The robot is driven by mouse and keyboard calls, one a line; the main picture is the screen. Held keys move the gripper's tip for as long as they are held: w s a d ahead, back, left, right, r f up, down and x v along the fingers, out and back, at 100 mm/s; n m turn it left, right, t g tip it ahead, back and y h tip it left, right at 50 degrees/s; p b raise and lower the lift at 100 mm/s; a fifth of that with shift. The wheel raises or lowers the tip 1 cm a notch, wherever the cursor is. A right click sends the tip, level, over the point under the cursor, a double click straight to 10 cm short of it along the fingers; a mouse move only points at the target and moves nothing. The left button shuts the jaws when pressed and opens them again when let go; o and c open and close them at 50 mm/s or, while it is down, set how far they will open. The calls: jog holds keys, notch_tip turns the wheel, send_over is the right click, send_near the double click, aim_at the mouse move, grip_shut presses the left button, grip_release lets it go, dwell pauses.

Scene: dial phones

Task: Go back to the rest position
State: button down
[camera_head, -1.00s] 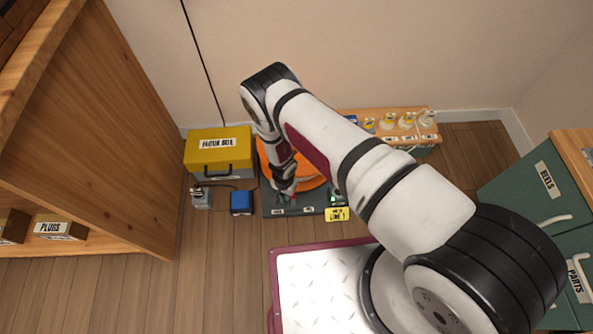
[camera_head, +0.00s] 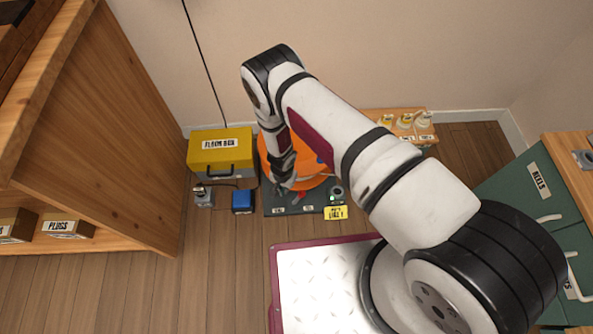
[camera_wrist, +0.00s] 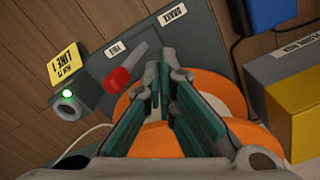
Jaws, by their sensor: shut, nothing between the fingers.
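My gripper (camera_head: 281,186) hangs low over the grey base plate of an orange round device (camera_head: 314,181), on the floor by the wall. In the wrist view my gripper (camera_wrist: 163,74) has its green-padded fingers close together with nothing held. A red-handled lever (camera_wrist: 118,78) sits just left of the fingertips there, apart from them; it also shows in the head view (camera_head: 299,196). The orange disc (camera_wrist: 156,140) lies beneath the fingers, which hide part of it. My arm is bent and reaches down from the right.
A yellow floor box (camera_head: 221,160), a small blue box (camera_head: 242,201) and a grey switch box (camera_head: 204,197) stand left of the device. A green-lit unit (camera_wrist: 73,94) has a yellow Line 1 tag (camera_wrist: 66,63). Wooden shelving stands left, green drawers (camera_head: 530,190) right.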

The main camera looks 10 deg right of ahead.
jog(key=shift+a+r, duration=0.15)
jog(key=shift+r, duration=0.6)
